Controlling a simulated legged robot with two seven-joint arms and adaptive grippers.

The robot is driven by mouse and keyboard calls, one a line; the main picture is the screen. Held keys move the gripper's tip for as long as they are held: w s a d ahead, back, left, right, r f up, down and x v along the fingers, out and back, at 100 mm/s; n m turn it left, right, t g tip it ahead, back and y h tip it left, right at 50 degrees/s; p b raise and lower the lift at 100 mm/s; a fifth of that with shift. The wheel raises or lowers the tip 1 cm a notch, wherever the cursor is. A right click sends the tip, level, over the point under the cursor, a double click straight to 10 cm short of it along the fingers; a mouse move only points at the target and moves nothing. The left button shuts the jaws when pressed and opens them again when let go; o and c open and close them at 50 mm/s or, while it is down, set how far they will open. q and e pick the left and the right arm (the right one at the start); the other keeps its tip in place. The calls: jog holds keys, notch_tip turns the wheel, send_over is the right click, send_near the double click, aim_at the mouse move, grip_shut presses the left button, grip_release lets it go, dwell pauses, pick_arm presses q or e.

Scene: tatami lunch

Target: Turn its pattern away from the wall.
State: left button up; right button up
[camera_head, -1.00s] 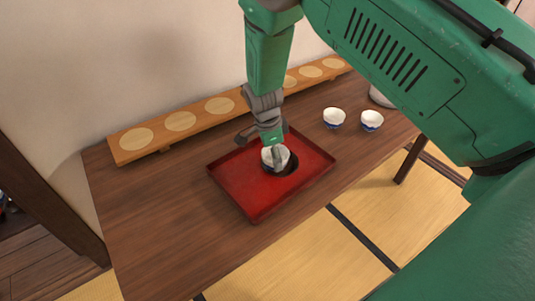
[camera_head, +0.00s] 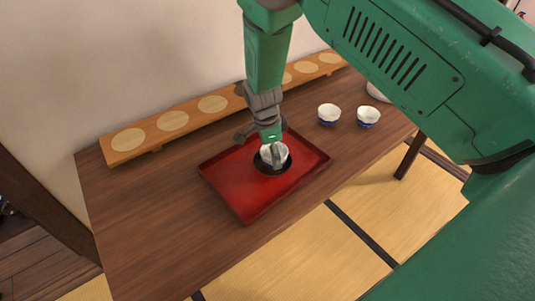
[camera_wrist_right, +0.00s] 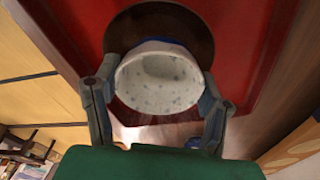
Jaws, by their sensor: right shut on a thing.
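A white cup with a blue band sits in my right gripper over the dark round spot (camera_head: 259,166) on the red tray (camera_head: 225,186). In the head view the cup (camera_head: 281,153) is partly hidden behind the gripper. My right gripper (camera_head: 272,152) is shut on it, and the right wrist view shows a finger on each side of the cup (camera_wrist_right: 158,82). I look into its speckled white inside there, with a bit of blue at its far side. I cannot tell whether its base touches the tray. My left gripper is not in view.
Two white and blue cups, a nearer one (camera_head: 329,114) and one to its right (camera_head: 368,117), stand on the brown table (camera_head: 150,230). A wooden board with pale round spots (camera_head: 190,121) runs along the wall (camera_head: 90,60). The table's left part is clear.

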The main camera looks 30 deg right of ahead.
jog(key=shift+s+d+f, duration=0.2)
jog(key=shift+s+f, duration=0.05)
jog(key=shift+f, duration=0.1)
jog(key=shift+c, duration=0.6)
jog(key=shift+s+f, duration=0.1)
jog(key=shift+c, duration=0.7)
jog(key=shift+a, duration=0.75)
jog(key=shift+a+f, duration=0.1)
jog(key=shift+a, duration=0.45)
jog(key=shift+d+f, duration=0.2)
jog(key=shift+d, duration=0.4)
jog(key=shift+c, duration=0.3)
jog(key=o, duration=1.9)
jog(key=shift+d, duration=0.1)
jog(key=shift+c, duration=0.2)
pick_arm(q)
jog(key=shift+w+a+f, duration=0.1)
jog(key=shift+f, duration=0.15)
pick_arm(e)
jog(key=shift+w, duration=0.25)
jog(key=shift+r, duration=0.15)
